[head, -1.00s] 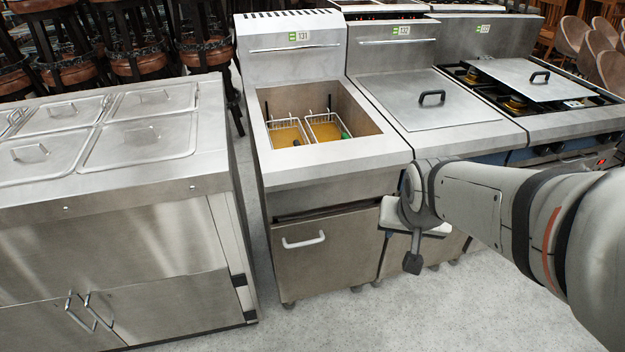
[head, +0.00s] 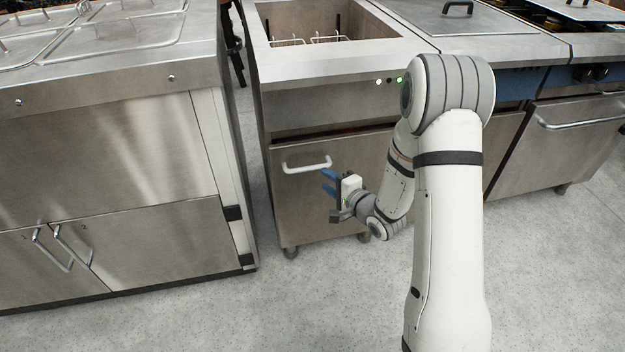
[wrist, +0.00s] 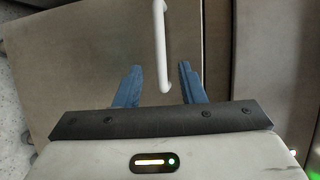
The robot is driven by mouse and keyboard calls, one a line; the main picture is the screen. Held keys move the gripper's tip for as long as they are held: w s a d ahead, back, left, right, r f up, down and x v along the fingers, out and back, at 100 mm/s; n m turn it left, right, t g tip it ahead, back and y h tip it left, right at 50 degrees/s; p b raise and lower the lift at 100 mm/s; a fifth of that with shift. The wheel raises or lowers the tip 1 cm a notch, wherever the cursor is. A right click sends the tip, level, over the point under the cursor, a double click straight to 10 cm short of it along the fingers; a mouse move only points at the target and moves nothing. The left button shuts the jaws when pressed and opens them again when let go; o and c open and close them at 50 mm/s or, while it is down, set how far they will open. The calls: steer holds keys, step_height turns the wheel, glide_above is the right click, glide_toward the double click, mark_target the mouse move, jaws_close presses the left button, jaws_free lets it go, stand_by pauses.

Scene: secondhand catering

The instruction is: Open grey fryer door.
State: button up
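The grey fryer door (head: 305,210) is the flat metal front panel below the fryer's open well, and it looks shut. Its white bar handle (head: 306,165) runs across the upper part of the door. My gripper (head: 326,181) is in front of the door at the handle's right end, with its blue fingers pointing at the door. In the wrist view the fingers are spread apart, and the end of the handle (wrist: 160,40) lies between them, with a gap on each side. I cannot tell how far the fingertips are from the door.
A steel cabinet with lidded pans (head: 110,130) stands to the left across a narrow floor gap. Another appliance with a long-handled door (head: 555,140) stands to the right. The speckled floor (head: 280,310) in front is clear.

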mark_target(311, 169)
steer(key=b+x, duration=0.1)
steer(key=x, duration=0.6)
steer(key=shift+w+a, duration=0.25)
steer(key=shift+c, duration=0.3)
jaws_close()
